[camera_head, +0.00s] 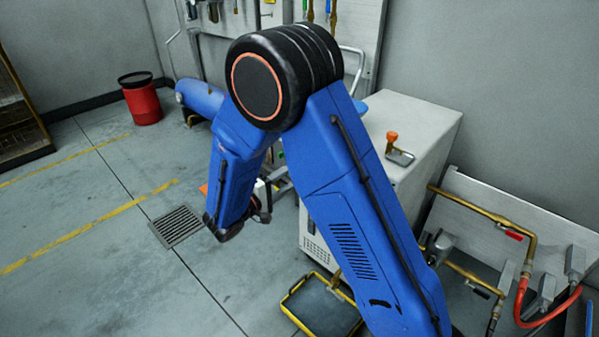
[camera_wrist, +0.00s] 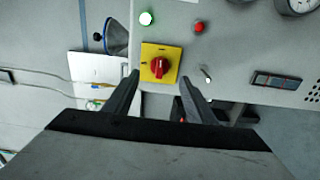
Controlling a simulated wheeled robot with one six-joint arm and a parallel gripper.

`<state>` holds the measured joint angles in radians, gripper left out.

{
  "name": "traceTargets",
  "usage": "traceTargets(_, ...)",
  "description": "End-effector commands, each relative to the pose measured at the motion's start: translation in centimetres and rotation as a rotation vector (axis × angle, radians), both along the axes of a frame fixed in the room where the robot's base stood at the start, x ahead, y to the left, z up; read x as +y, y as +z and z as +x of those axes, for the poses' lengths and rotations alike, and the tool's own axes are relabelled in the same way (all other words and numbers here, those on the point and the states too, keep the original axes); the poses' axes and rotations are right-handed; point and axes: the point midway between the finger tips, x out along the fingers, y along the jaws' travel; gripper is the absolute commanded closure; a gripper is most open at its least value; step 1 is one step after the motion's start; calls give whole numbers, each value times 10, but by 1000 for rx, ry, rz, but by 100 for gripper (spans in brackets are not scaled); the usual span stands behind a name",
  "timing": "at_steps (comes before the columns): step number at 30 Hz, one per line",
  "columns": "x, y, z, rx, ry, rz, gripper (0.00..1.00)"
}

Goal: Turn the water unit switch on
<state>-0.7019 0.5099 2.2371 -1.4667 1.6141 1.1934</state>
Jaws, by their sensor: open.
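A red rotary switch knob (camera_wrist: 158,67) sits on a yellow square plate (camera_wrist: 146,50) on a light grey panel, in the wrist view. It lies ahead of my gripper (camera_wrist: 166,78), between the two dark fingertips as seen there. The fingers are apart and nothing is held. I cannot tell whether they touch the knob. The plate's markings are too small to read. In the head view my blue arm blocks the panel, and the switch does not show there.
In the head view, a grey cabinet (camera_head: 421,119) stands behind my arm, with pipes (camera_head: 483,215) at right. A yellow-rimmed tray (camera_head: 318,312) lies on the floor.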

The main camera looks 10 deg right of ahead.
Motion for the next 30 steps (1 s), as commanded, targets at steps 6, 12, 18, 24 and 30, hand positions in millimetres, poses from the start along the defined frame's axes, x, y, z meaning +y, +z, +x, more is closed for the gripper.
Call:
traceTargets(6,35,0,-23,1,4,0,49)
traceTargets(12,62,-1,-41,1,3,0,49)
traceTargets(18,76,-1,-51,1,1,-1,49)
traceTargets(24,79,-1,-53,1,0,0,49)
traceTargets(30,79,-1,-53,1,0,0,49)
